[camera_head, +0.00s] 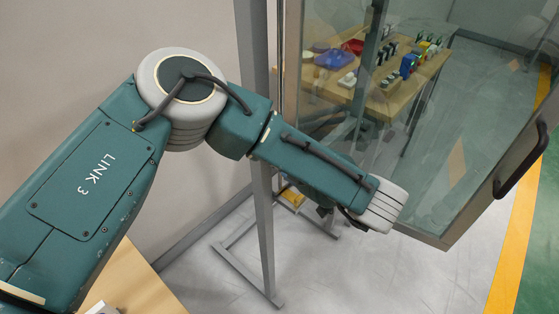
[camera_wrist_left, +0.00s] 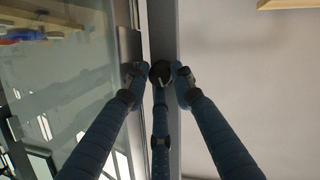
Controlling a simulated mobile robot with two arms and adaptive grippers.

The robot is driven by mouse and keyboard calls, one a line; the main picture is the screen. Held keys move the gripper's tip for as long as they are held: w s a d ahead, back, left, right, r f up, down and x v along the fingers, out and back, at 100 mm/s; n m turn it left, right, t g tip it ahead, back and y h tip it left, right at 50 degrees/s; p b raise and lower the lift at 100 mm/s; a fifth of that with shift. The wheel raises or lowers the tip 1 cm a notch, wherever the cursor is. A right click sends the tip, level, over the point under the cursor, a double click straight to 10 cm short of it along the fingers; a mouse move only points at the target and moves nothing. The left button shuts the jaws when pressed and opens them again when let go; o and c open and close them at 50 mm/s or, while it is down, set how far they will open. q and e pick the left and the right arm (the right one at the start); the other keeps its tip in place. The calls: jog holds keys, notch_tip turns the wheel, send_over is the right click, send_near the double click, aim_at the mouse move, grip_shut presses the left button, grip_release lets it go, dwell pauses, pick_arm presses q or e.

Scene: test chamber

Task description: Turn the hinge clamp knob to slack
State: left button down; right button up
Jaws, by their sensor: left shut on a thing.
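The hinge clamp knob (camera_wrist_left: 161,72) is small, round and black with a pale mark. It sits on the grey upright beside the glass door in the left wrist view. My left gripper (camera_wrist_left: 160,75) has its blue fingers around the knob, one on each side and a third below it, and is shut on it. In the head view my left arm reaches in from the left, and its wrist hides the knob and most of the gripper. My right gripper is in neither view.
A glass door (camera_head: 455,150) with a black handle (camera_head: 521,160) stands at the right. A grey metal post (camera_head: 263,215) rises left of my wrist. Behind the glass, a wooden table (camera_head: 400,98) bears coloured items.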

pick_arm(q)
jog(key=shift+s+f, duration=0.15)
jog(key=shift+f, duration=0.2)
jog(key=c, duration=1.5)
grip_release()
jog(key=shift+a, duration=0.1)
jog(key=shift+r, duration=0.1)
jog(key=v, duration=0.8)
